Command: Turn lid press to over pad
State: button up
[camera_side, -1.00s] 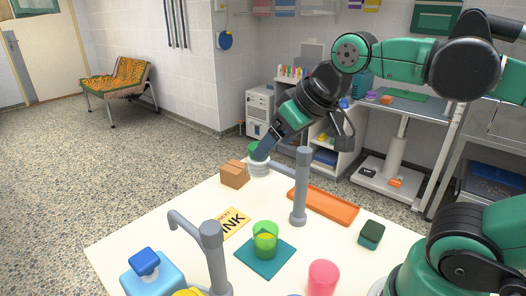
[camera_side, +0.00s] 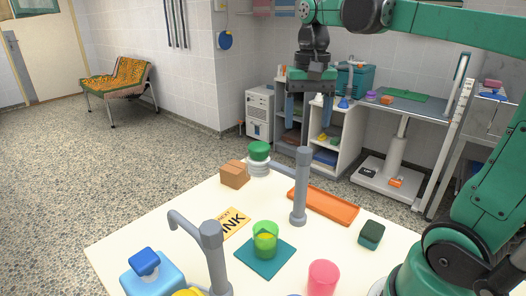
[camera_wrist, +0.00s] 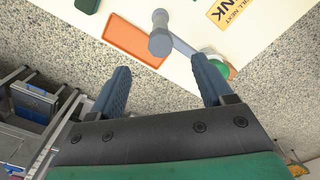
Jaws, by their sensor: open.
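The lid press is a grey post (camera_side: 299,190) with a side arm ending in a white head with a green knob (camera_side: 259,151). Its head points to the back left, beside the cardboard box and away from the pad. In the wrist view, the post (camera_wrist: 160,42) shows between my fingers, and the head (camera_wrist: 228,70) is partly hidden behind the right finger. The teal pad (camera_side: 250,262) lies nearer the front, with a green see-through cup (camera_side: 266,240) holding something yellow on it. My gripper (camera_side: 308,112) is open and empty, pointing down, above and behind the press; it also shows in the wrist view (camera_wrist: 160,80).
A brown box (camera_side: 234,174) stands left of the head. An orange tray (camera_side: 324,205) and dark green block (camera_side: 371,235) lie right of the post. A second grey post with a hooked spout (camera_side: 212,255), a blue container (camera_side: 150,275) and a pink cylinder (camera_side: 323,277) are in front.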

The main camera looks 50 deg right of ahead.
aim_at(305, 149)
jog(key=shift+f, duration=3.6)
jog(key=shift+c, duration=0.2)
grip_shut()
